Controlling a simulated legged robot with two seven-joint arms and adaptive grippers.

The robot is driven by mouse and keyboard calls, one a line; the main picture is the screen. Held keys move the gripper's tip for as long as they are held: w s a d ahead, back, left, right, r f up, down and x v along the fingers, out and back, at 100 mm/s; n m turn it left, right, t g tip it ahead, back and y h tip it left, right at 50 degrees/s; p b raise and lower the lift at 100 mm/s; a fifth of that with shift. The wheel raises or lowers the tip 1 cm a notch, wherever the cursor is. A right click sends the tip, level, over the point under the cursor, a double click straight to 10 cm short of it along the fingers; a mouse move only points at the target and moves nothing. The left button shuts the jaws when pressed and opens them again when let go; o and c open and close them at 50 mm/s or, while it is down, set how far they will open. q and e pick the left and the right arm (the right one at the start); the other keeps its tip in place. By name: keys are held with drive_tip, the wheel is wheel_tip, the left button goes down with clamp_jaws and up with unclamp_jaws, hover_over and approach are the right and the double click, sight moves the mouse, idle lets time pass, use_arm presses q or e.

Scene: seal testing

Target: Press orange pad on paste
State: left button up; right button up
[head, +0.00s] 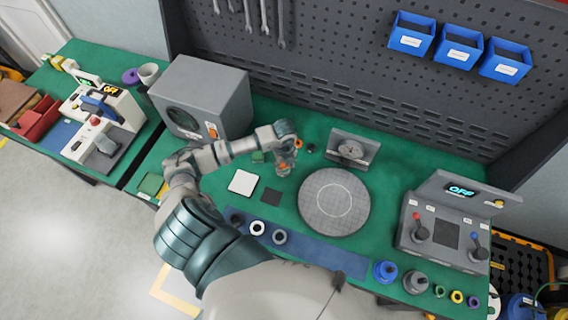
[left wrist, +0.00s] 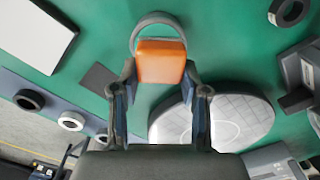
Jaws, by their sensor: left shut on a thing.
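My left gripper (head: 284,163) is above the green bench, between the grey box and the round grey disc. In the left wrist view, the gripper (left wrist: 160,76) is shut on an orange pad (left wrist: 162,60), held between its two fingertips. The pad shows only as a small orange patch in the head view (head: 284,169). A grey ring (left wrist: 158,17) shows just beyond the pad; I cannot tell whether they touch. No paste can be clearly made out. My right gripper is not in view.
A white square plate (head: 243,182) and a dark square (head: 271,198) lie left of the round disc (head: 334,202). Several rings line a blue strip (head: 335,258). A grey box (head: 205,97) stands behind, a control panel (head: 443,230) at right.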

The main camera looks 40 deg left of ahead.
use_arm(q)
drive_tip(key=shift+f, duration=0.15)
drive_tip(key=shift+a+f, duration=0.1)
drive_tip(key=shift+a+f, duration=0.15)
drive_tip(key=shift+a, duration=0.1)
drive_tip(key=shift+d, duration=0.25)
drive_tip(key=shift+f, duration=0.15)
idle(1.0)
drive_tip(key=shift+s, duration=0.1)
